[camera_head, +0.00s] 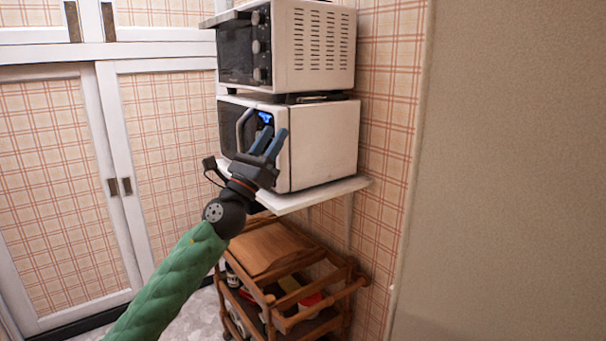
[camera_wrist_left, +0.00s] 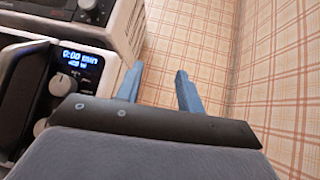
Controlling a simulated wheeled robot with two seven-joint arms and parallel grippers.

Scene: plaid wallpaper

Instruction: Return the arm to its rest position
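My left arm comes in from the lower left in a green sleeve, and my left gripper (camera_head: 268,143) is raised in front of the white microwave (camera_head: 325,145). Its two blue fingers are apart with nothing between them. In the left wrist view the left gripper (camera_wrist_left: 158,88) is also open and empty, with plaid wall beyond the fingertips. The microwave door looks shut. My right gripper is not in view.
A toaster oven (camera_head: 312,45) stands on top of the microwave. Both are on a white wall shelf (camera_head: 340,188). A wooden trolley (camera_head: 270,248) holding items stands below. White-framed plaid cupboards (camera_head: 60,190) are at the left, and a beige wall surface (camera_head: 500,170) fills the right.

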